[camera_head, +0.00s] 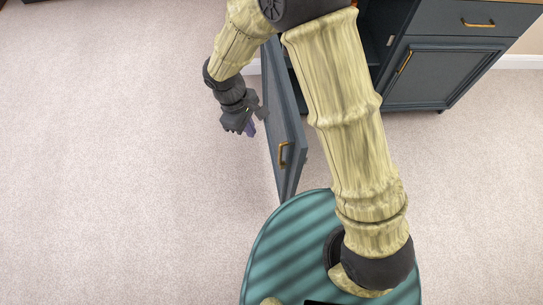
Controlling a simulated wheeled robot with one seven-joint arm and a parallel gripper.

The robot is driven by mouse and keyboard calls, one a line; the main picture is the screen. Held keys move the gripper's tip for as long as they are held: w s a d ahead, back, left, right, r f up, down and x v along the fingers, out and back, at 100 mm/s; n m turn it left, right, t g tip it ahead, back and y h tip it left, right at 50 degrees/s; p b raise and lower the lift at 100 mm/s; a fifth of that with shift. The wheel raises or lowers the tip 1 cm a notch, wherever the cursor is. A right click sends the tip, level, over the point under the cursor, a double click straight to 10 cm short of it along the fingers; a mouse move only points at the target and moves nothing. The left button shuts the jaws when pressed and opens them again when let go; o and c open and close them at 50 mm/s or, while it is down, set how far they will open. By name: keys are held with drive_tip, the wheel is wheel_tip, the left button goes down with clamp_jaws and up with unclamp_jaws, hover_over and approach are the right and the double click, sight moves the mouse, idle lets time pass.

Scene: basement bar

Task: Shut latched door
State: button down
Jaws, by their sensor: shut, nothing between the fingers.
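A dark blue-grey cabinet door (283,130) with a brass handle (283,154) stands wide open. It sticks out from the cabinet (455,62) toward my base. My gripper (252,127) is on the left side of the door, close to its face, with the fingers shut and holding nothing. I cannot tell whether the fingers touch the door. My arm passes over the door and hides part of it, its hinge side and much of the cabinet's open inside. No latch can be made out.
The cabinet has a drawer (482,18) and a shut door (418,73) with a brass handle to the right of the opening. Carpeted floor (120,150) is clear on the left. My round teal base is close to the open door's near edge.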

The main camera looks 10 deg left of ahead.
drive_tip(key=shift+r, duration=0.1)
drive_tip(key=s+d+f, duration=0.1)
drive_tip(key=d+f, duration=0.5)
drive_tip(key=f, duration=0.3)
drive_tip(key=shift+s+d+f, duration=0.15)
drive_tip(key=shift+s+f, duration=0.1)
drive_tip(key=shift+f, duration=0.1)
drive_tip(key=shift+d, duration=0.1)
idle(0.4)
